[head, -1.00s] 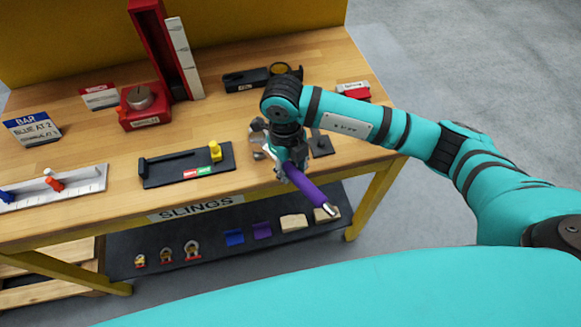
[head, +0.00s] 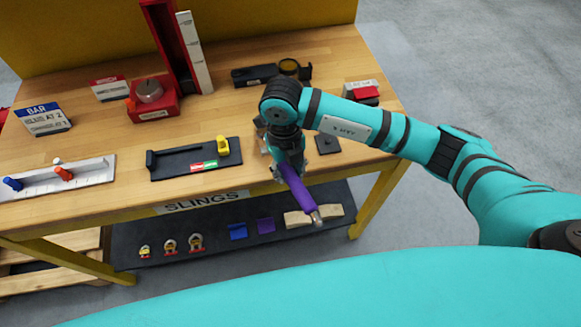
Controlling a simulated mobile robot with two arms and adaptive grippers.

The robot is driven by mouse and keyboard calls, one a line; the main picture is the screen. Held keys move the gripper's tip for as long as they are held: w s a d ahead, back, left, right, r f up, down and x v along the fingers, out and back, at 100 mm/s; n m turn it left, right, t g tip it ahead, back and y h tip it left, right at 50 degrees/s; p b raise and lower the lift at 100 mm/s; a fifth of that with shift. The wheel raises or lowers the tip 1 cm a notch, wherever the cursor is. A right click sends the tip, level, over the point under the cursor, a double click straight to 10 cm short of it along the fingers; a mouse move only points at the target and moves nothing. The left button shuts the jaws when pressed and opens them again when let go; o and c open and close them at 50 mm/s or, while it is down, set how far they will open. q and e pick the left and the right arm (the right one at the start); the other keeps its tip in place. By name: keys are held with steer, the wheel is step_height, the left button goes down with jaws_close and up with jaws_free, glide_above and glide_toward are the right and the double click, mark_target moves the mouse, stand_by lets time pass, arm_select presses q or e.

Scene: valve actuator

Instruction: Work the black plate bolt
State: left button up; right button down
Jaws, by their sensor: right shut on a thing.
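A black plate (head: 165,171) lies near the table's front edge, left of my right arm. It carries a dark bar along its back, a yellow knob (head: 222,147) at its right end and a red and green label in front of the bar. My right gripper (head: 282,172) is at the table's front edge, right of this plate and apart from it. It is shut on a purple tool (head: 297,195) whose metal tip points down and right, out past the edge. The fingers are partly hidden by the wrist. My left gripper is out of view.
A white plate (head: 95,176) with blue and red knobs lies at left. A red base with a grey knob (head: 149,92) and a tall red stand (head: 165,40) are behind. A small dark plate (head: 327,143) is right of my wrist. A shelf (head: 140,258) below holds shackles and pads.

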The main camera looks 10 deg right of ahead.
steer(key=shift+a, duration=0.1)
steer(key=shift+s+a+m, duration=0.2)
steer(key=shift+a+m, duration=0.8)
steer(key=shift+a, duration=0.1)
steer(key=shift+a+m+y+p, duration=0.3)
steer(key=shift+a+m+p, duration=0.05)
steer(key=shift+a+m, duration=0.8)
steer(key=shift+a, duration=0.1)
steer(key=shift+w+a+m, duration=0.2)
steer(key=shift+a+m, duration=0.65)
steer(key=shift+a, duration=0.05)
